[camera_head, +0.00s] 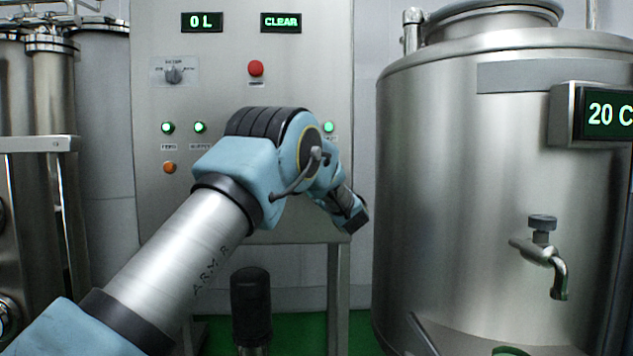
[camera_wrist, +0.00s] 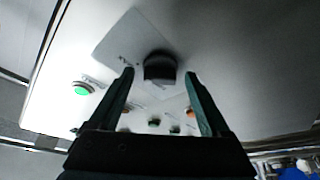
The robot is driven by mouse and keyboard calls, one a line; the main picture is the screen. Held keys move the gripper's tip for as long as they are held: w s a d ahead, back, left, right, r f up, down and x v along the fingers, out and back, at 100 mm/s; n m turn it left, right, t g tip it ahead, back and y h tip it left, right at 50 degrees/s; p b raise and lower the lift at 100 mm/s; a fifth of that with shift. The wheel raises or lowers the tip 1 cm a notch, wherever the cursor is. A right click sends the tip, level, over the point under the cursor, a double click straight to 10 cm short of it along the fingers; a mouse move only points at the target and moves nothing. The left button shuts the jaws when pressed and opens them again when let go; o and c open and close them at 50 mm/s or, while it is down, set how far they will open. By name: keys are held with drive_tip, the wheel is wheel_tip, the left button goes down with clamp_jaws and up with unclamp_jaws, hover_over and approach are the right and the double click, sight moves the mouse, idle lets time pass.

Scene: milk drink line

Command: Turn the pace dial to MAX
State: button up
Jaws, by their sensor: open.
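A dark round dial (camera_wrist: 160,67) on a pale plate (camera_wrist: 122,42) shows in the wrist view. Its label is too blurred to read. My gripper (camera_wrist: 159,73) is open, with one finger on each side of the dial in that view. No contact is visible, and the remaining gap cannot be told. In the head view my arm covers the lower middle of the steel control panel (camera_head: 300,90), and this dial is hidden there. Another selector dial (camera_head: 174,73) is at the panel's upper left.
The panel has a red button (camera_head: 256,68), green lamps (camera_head: 200,127) and an orange button (camera_head: 169,167). Displays read "0 L" (camera_head: 202,22) and "CLEAR" (camera_head: 281,22). A steel tank (camera_head: 460,190) with a tap (camera_head: 545,255) and a "20 C" display (camera_head: 606,114) stands right.

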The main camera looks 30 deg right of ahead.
drive_tip(key=b+v, duration=0.2)
drive_tip(key=v, duration=0.8)
drive_tip(key=shift+s, duration=0.4)
drive_tip(key=shift+a+f, duration=0.1)
